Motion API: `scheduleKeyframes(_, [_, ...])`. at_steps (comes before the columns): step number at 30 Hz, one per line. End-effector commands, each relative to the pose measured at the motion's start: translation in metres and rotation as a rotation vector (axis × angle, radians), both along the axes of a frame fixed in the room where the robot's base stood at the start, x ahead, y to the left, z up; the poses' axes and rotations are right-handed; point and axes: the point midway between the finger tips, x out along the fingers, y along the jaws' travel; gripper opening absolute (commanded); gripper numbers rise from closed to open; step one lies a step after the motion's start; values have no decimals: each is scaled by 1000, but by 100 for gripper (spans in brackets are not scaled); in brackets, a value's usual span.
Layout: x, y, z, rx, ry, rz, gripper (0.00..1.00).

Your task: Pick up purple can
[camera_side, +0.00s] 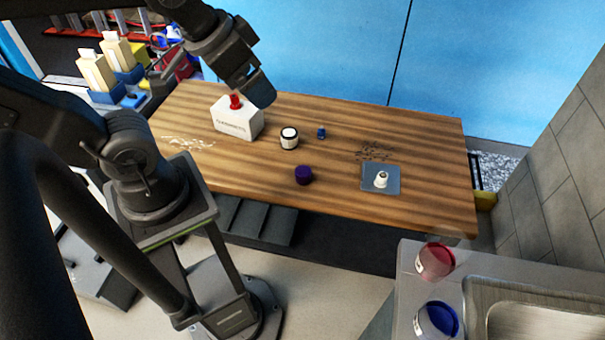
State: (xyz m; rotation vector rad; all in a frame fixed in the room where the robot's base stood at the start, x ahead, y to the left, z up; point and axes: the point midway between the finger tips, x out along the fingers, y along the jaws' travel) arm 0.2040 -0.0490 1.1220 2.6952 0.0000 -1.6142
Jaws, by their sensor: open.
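The purple can (303,175) stands on the wooden table (330,206), near its front edge and around the middle of its length. My gripper (262,98) is high over the left part of the table, up and to the left of the can and well apart from it. It is open, though its fingers look small and dark from this side, and I see nothing held in it.
A white box (237,118) with a red top stands below my gripper. A white jar with a dark lid (289,138) and a small blue item (321,133) stand behind the can. A grey-blue mat (369,187) with a white piece (381,179) lies to the right.

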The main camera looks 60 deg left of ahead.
Motion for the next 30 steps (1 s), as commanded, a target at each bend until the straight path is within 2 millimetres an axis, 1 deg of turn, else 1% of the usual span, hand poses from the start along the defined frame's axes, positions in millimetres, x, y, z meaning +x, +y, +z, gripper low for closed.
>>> scheduleKeyframes(5, [0, 0, 0, 0, 0, 0, 84])
scheduleKeyframes(8, [5, 2, -1, 14, 9, -14, 84])
scheduleKeyframes(11, [19, 6, -6, 60, 37, -63, 84])
scheduleKeyframes(14, [44, 15, -16, 133, 84, -155, 84])
scheduleKeyframes(16, [64, 22, -27, 190, 122, -236, 84])
scheduleKeyframes(20, [100, 37, -54, 286, 196, -399, 84])
scheduleKeyframes(21, [111, 42, -64, 312, 219, -451, 84])
scheduleKeyframes(23, [125, 49, -81, 348, 253, -533, 84])
scheduleKeyframes(26, [147, 61, -113, 399, 309, -673, 84])
scheduleKeyframes(29, [165, 74, -150, 439, 363, -820, 84])
scheduleKeyframes(30, [171, 78, -165, 452, 383, -881, 84])
